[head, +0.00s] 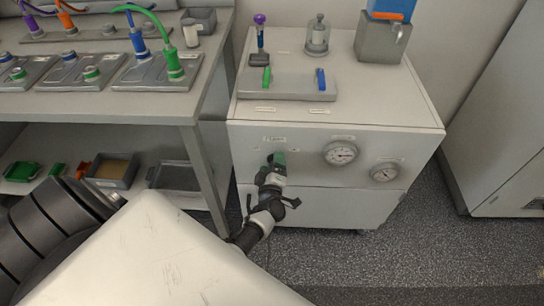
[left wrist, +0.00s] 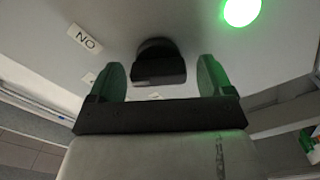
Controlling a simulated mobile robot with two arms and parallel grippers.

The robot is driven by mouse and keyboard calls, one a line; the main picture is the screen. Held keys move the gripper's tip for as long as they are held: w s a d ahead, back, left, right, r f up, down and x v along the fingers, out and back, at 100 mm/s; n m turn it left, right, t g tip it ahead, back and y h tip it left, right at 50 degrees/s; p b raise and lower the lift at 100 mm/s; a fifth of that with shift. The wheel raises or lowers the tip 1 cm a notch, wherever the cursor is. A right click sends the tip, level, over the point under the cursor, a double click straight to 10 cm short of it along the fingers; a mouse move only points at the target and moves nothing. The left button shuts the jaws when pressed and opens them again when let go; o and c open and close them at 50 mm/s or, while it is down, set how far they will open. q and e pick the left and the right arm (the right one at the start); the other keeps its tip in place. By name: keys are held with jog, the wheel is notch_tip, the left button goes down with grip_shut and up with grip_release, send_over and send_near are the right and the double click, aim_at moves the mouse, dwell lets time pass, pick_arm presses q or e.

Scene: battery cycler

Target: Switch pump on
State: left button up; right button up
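The pump cabinet (head: 300,205) is a white box with a front panel. My left gripper (head: 277,160) is at the left part of this panel. In the left wrist view, a black rotary knob (left wrist: 160,64) sticks out of the panel between the two green fingertips of my left gripper (left wrist: 158,78). The fingers are apart, with a small gap to the knob on each side. A round green lamp (left wrist: 242,10) glows beside the knob. A label (left wrist: 85,38) looks like "ON" seen upside down. In the head view the gripper hides the knob. My right gripper is not in view.
Two round gauges (head: 341,153) sit on the panel right of my gripper. A tray with coloured handles (head: 287,87) and a blue and grey container (head: 380,38) stand on the cabinet top. A workbench (head: 110,104) with cell fixtures is at left. Speckled floor (head: 420,230) is clear at right.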

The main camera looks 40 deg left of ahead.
pick_arm(q)
jog(key=v, duration=1)
jog(key=shift+s+d+p, duration=0.3)
jog(key=s+d+f+m+g+h+p, duration=0.25)
jog(key=s+d+f+m+h, duration=0.2)
jog(key=s+f+m, duration=0.35)
jog(key=s+d+f+m+g+h+p, duration=0.1)
jog(key=s+d+f+m+g+h, duration=0.3)
jog(key=f, duration=0.6)
jog(key=s+a+f+m+g, duration=0.1)
jog(key=s+f+m+g, duration=0.1)
jog(key=s, duration=0.6)
jog(key=s+a+f+m+g+p, duration=0.1)
jog(key=s+a+f+m+g, duration=0.1)
jog(key=s, duration=0.5)
jog(key=s+a+f+m+g+p, duration=0.1)
jog(key=s+f+m+g, duration=0.3)
jog(key=s, duration=0.4)
jog(key=shift+s+a+h, duration=0.3)
jog(key=shift+s+h, duration=0.05)
